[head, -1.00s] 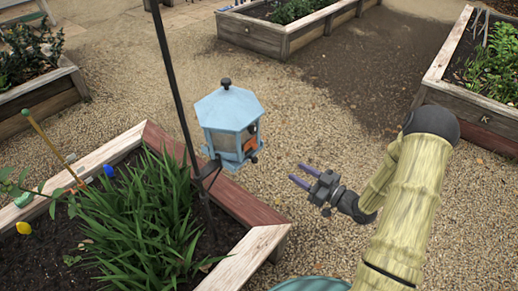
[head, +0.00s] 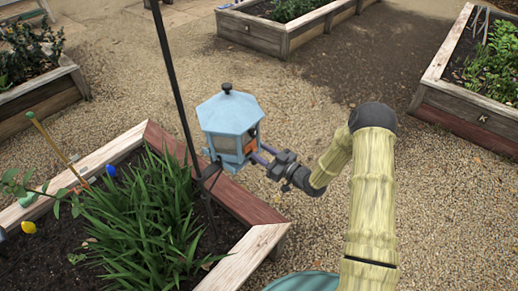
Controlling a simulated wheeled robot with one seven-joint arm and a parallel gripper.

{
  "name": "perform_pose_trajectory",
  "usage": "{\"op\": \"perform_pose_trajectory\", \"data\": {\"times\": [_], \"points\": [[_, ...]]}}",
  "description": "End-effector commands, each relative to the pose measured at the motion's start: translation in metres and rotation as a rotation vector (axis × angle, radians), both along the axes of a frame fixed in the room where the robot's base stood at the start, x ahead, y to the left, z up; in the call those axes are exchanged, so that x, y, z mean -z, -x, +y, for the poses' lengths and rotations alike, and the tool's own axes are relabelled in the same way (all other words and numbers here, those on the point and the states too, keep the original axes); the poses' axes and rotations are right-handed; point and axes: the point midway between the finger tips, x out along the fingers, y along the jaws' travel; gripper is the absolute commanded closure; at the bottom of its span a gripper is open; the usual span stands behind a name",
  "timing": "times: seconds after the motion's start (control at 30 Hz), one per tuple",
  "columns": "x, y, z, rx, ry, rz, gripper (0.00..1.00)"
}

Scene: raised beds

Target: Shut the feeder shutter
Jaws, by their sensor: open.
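The light blue feeder (head: 229,125) hangs on a dark pole (head: 178,90) at the centre left of the head view, above the edge of the near raised bed. It has a six-sided roof with a dark knob on top. A small orange-brown panel (head: 250,144) shows on its right side; I cannot tell for sure whether this is the shutter or how far it stands open. The fingertips are at or very near the feeder; contact is unclear.
The near raised bed (head: 254,258) holds strappy green plants (head: 140,220) below the feeder. Another raised bed (head: 470,117) stands at the right. Gravel (head: 330,120) lies open between the beds.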

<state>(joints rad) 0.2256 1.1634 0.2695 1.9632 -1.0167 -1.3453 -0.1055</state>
Motion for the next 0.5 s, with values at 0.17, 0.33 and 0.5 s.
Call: {"op": "perform_pose_trajectory", "data": {"times": [0.17,0.33,0.5], "points": [[-0.001,-0.011,0.014,0.0,-0.001,-0.001,0.59],[0.0,-0.013,0.016,0.001,-0.001,0.001,0.59],[0.0,-0.013,0.016,0.0,-0.001,0.001,0.65]]}}
